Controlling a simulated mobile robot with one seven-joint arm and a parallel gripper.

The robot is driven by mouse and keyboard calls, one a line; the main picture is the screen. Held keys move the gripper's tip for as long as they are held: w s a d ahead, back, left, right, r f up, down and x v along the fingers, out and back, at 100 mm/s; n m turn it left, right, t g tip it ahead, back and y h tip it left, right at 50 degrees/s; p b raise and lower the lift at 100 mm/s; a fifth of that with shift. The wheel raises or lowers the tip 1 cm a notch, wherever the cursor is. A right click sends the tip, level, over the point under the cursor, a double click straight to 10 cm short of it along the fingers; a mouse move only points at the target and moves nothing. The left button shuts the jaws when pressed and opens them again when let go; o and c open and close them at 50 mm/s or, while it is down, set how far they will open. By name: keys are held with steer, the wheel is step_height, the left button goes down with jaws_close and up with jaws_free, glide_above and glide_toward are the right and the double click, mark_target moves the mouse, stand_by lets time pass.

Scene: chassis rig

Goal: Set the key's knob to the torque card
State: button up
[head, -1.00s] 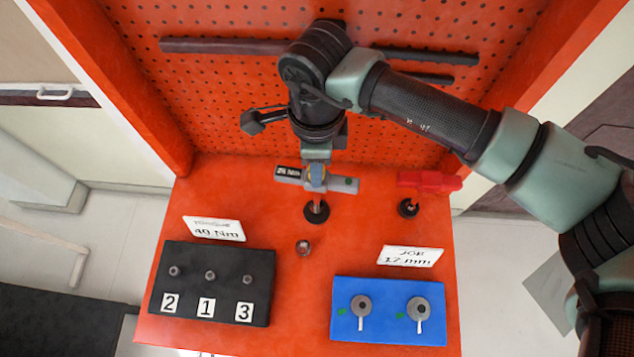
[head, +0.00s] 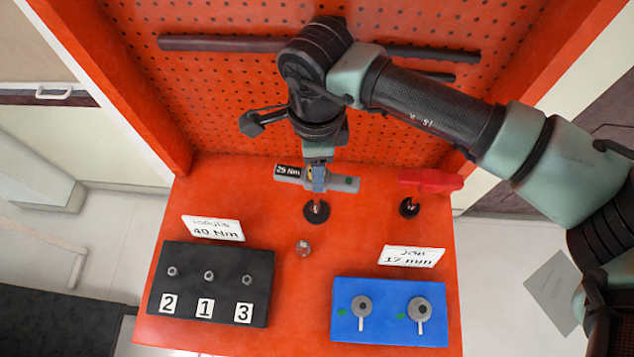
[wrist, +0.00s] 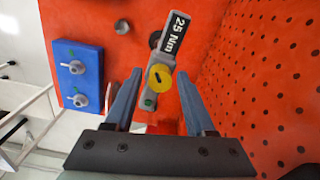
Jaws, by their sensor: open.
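The grey key (head: 342,183) sits on a stand (head: 317,211) with a round black base, and its black label reads 25 Nm. In the wrist view the key (wrist: 177,30) shows a yellow knob (wrist: 161,78) with a dark mark. My gripper (head: 318,180) is at the key. In the wrist view my gripper (wrist: 158,85) is open, with one finger on each side of the knob and visible gaps between. The torque card (head: 213,228) reads 40 Nm and stands behind the black block.
A black block (head: 259,262) has several studs labelled 2, 1, 3. A blue block (head: 388,335) holds two round grey pieces, behind it a card (head: 411,256) reading 17 mm. A red tool (head: 431,181) stands right of the key. A small nut (head: 303,248) lies mid-table.

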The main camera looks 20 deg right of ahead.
steer(key=n+b, duration=0.3)
steer(key=n, duration=0.2)
steer(key=shift+f, duration=0.1)
steer(key=n+b, duration=0.2)
steer(key=n, duration=0.1)
steer(key=shift+n, duration=1.2)
steer(key=c, duration=0.8)
steer(key=shift+c, duration=0.3)
